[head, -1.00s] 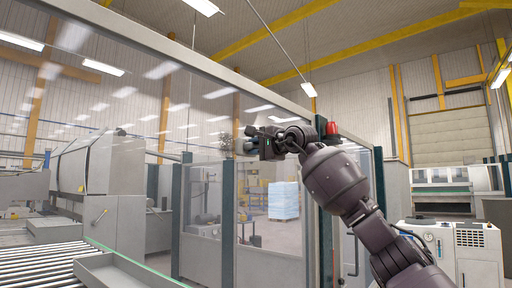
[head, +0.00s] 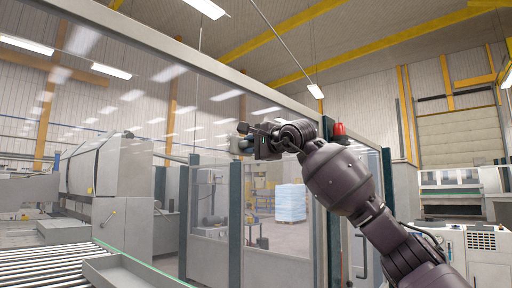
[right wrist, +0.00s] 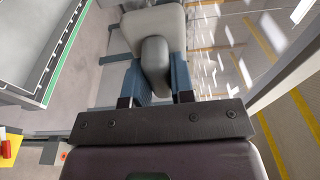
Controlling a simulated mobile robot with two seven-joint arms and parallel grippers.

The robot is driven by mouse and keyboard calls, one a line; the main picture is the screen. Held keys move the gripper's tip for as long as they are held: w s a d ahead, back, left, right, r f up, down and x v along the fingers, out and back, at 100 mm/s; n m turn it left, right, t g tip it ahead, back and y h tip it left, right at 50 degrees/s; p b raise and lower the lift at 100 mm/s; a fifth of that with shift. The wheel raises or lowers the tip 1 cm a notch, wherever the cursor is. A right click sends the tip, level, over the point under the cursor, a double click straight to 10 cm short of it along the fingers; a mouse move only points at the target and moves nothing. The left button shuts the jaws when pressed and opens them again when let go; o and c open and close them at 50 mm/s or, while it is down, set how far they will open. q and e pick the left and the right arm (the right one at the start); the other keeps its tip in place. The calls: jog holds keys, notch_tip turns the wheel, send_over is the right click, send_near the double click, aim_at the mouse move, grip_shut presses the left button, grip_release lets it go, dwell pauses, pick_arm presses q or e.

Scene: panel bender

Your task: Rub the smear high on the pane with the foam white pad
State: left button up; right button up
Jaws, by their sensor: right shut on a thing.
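My right gripper (head: 243,138) is raised against the view of the pane's upper right part. In the right wrist view its blue fingers (right wrist: 157,80) are shut on the grey handle of the pale foam pad (right wrist: 157,22). In the head view only a small bit of the pad shows at the gripper's tip; I cannot tell whether it touches the glass. I cannot make out the smear now; the gripper and pad may cover it. My left gripper is out of view.
A dark green post (head: 236,225) stands below the gripper. A roller conveyor (head: 50,262) and a grey tray (head: 130,270) lie low at the left. A blue-white stack (head: 290,203) stands beyond the glass.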

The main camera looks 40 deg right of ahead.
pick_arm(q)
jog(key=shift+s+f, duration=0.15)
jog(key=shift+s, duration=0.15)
pick_arm(e)
jog(key=shift+a, duration=0.95)
jog(key=shift+s+a, duration=0.2)
jog(key=shift+a, duration=1.4)
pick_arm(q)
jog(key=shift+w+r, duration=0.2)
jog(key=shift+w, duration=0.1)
pick_arm(e)
jog(key=shift+r, duration=0.1)
jog(key=shift+r+p, duration=0.6)
jog(key=shift+p, duration=0.1)
jog(key=shift+w+d, duration=0.1)
jog(key=shift+d, duration=1.45)
jog(key=shift+w+d, duration=0.2)
jog(key=shift+d, duration=1.7)
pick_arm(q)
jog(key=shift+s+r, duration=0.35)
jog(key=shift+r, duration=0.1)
pick_arm(e)
jog(key=shift+w+d, duration=0.15)
jog(key=shift+d, duration=1.6)
